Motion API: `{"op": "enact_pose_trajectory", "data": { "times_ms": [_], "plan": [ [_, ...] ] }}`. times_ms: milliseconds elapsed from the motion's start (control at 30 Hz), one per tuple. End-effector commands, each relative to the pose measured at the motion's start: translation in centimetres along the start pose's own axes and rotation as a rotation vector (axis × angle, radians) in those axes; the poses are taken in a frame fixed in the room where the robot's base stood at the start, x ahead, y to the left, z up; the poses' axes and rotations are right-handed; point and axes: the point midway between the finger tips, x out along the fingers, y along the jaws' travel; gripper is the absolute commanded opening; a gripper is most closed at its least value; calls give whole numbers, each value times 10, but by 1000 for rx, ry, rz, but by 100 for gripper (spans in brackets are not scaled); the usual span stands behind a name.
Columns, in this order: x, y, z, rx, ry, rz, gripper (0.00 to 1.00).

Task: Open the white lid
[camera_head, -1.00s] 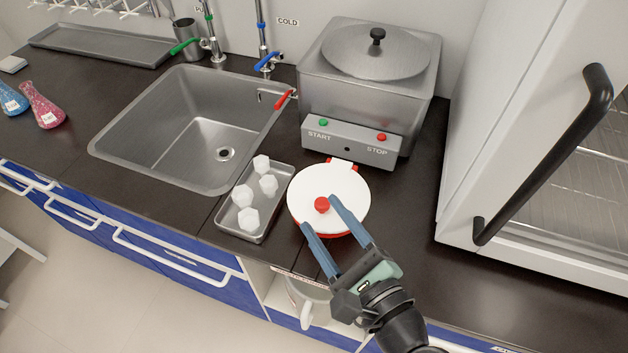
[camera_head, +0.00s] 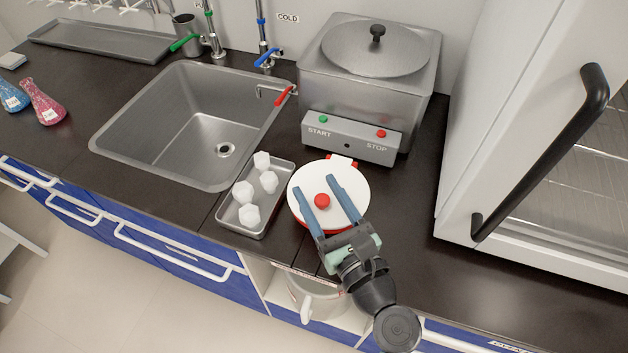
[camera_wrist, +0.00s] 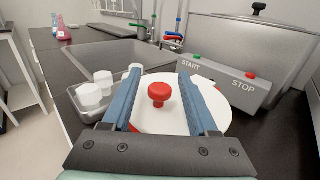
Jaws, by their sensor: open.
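The white lid (camera_head: 300,184) is round with a red knob (camera_head: 322,201) at its middle, and lies flat on a red-rimmed vessel on the dark counter. It also shows in the wrist view (camera_wrist: 184,118), with its red knob (camera_wrist: 159,95) between my fingers. My gripper (camera_head: 315,185) is open, one blue finger on each side of the knob, with a visible gap to the knob on both sides. Whether the fingers touch the lid surface cannot be told.
A metal tray of white pieces (camera_head: 237,228) sits left of the lid. Behind the lid stands a metal distiller (camera_head: 352,140) with START and STOP buttons. A sink (camera_head: 185,130) is at the left, and a white cabinet with a black handle (camera_head: 555,150) at the right. Bare counter lies right of the lid.

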Motion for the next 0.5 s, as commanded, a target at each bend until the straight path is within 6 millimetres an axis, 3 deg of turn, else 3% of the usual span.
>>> {"op": "enact_pose_trajectory", "data": {
  "times_ms": [200, 500],
  "plan": [
    [20, 0, 0, 0, 0, 0, 60],
    [22, 0, 0, 0, 0, 0, 60]
  ]
}}
